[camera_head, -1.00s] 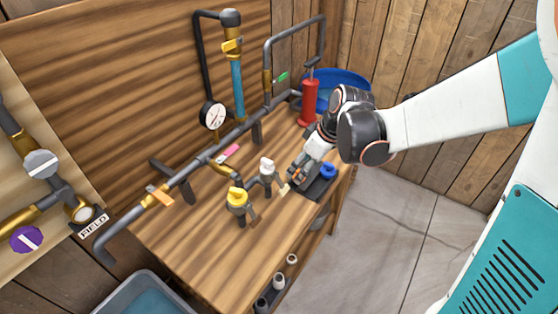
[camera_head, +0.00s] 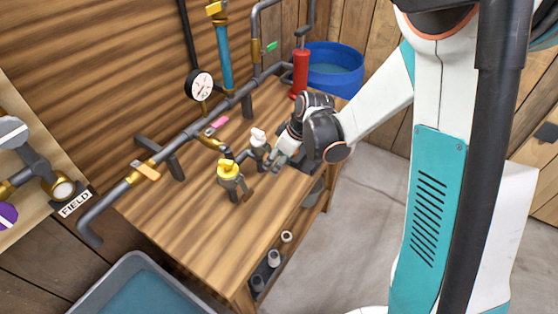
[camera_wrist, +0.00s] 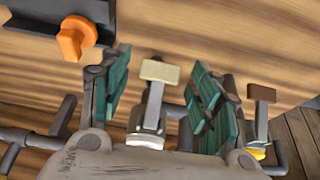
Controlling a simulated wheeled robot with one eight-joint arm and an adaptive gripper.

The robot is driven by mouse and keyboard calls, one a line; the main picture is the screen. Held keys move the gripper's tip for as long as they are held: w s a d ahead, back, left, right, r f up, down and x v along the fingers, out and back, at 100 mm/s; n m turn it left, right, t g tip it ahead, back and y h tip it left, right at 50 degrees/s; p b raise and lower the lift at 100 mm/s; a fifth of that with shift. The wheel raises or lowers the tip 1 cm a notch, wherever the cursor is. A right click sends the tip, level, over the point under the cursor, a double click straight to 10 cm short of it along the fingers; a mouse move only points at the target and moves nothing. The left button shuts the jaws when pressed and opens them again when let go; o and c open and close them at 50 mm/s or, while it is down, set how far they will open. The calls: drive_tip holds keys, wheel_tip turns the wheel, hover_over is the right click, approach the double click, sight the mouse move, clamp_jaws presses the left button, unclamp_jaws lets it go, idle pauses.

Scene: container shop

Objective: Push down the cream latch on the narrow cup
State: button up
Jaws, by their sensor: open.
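The cream latch (camera_wrist: 159,72) is a small flat bar on a grey lever that rises from the narrow cup (camera_wrist: 147,130) in the wrist view. My gripper (camera_wrist: 161,62) is open, with one teal-padded finger on each side of the lever. I cannot tell whether a finger touches it. In the head view the white-topped narrow cup (camera_head: 258,137) stands on the pipe, and my gripper (camera_head: 277,160) is just to its right. The latch is hard to make out there.
A yellow-topped cup (camera_head: 229,170) stands close by on the left. A brown latch (camera_wrist: 262,92) rises beyond my right finger. An orange knob (camera_wrist: 76,38) on a dark plate lies upper left. The bench (camera_head: 203,237) is clear in front.

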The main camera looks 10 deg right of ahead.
drive_tip(key=c, duration=1.1)
drive_tip(key=shift+o, duration=0.3)
drive_tip(key=shift+w+f+t+y+b, duration=0.1)
drive_tip(key=shift+f+t+y+b, duration=0.45)
drive_tip(key=shift+b, duration=0.45)
drive_tip(key=shift+w+a+t+y+b, duration=0.1)
drive_tip(key=shift+a+t+y+b, duration=0.1)
drive_tip(key=shift+t+y+b, duration=0.3)
drive_tip(key=o, duration=1)
drive_tip(key=shift+o, duration=0.2)
drive_tip(key=shift+r, duration=0.1)
